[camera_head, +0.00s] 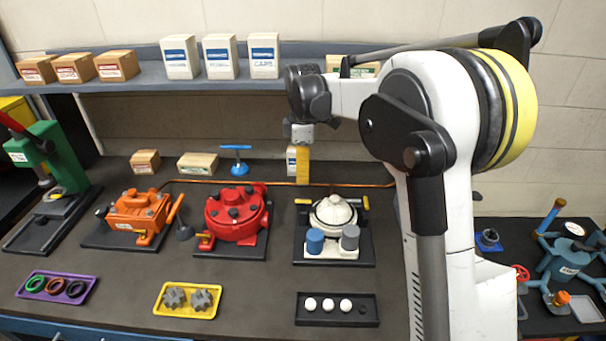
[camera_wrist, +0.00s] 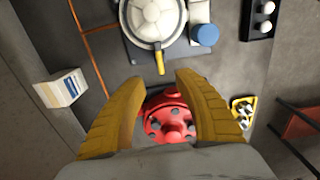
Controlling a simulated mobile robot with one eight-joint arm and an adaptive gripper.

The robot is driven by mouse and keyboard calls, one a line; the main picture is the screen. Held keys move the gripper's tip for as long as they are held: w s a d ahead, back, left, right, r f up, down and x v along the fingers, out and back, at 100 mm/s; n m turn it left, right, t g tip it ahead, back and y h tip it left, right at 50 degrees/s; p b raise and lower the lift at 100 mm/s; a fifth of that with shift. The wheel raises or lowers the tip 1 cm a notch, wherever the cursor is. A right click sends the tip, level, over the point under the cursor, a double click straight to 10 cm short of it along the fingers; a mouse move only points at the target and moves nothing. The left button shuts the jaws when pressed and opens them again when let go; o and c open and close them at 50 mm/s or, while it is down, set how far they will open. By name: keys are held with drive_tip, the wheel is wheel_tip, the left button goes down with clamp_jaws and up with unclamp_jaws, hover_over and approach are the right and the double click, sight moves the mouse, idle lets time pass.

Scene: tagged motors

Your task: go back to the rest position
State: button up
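My gripper (camera_head: 303,180) hangs above the back of the bench, fingers pointing down, behind the white motor (camera_head: 333,213) in the head view. In the wrist view the two yellow fingers of my gripper (camera_wrist: 160,79) stand apart with nothing between their tips, so it is open and empty. The red motor (camera_wrist: 168,122) shows below, between the fingers, and the white motor (camera_wrist: 152,14) beyond the tips. My arm rises at the right and bends over the bench.
An orange motor (camera_head: 136,212) and a red motor (camera_head: 236,210) stand on the bench. Purple (camera_head: 38,296), yellow (camera_head: 168,310) and black (camera_head: 312,318) trays lie in front. A shelf (camera_head: 150,80) with boxes runs behind. A green press (camera_head: 45,160) stands left.

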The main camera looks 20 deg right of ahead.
drive_tip(key=shift+s, duration=0.1)
drive_tip(key=s+r+m+t+b, duration=0.2)
drive_tip(key=s+m, duration=0.1)
drive_tip(key=s, duration=0.4)
drive_tip(key=s+r+m+t+b, duration=0.1)
drive_tip(key=s+r+m, duration=0.25)
drive_tip(key=s, duration=0.35)
drive_tip(key=s+f+m+t+b, duration=0.1)
drive_tip(key=s+f+m+t, duration=0.1)
drive_tip(key=s+f+m, duration=0.2)
drive_tip(key=s+f+m+t+b, duration=0.1)
drive_tip(key=s+f+m, duration=0.3)
drive_tip(key=s, duration=0.7)
drive_tip(key=shift+s+t+b, duration=0.25)
drive_tip(key=shift+t+b, duration=0.15)
drive_tip(key=shift+t, duration=0.2)
drive_tip(key=shift+r, duration=0.1)
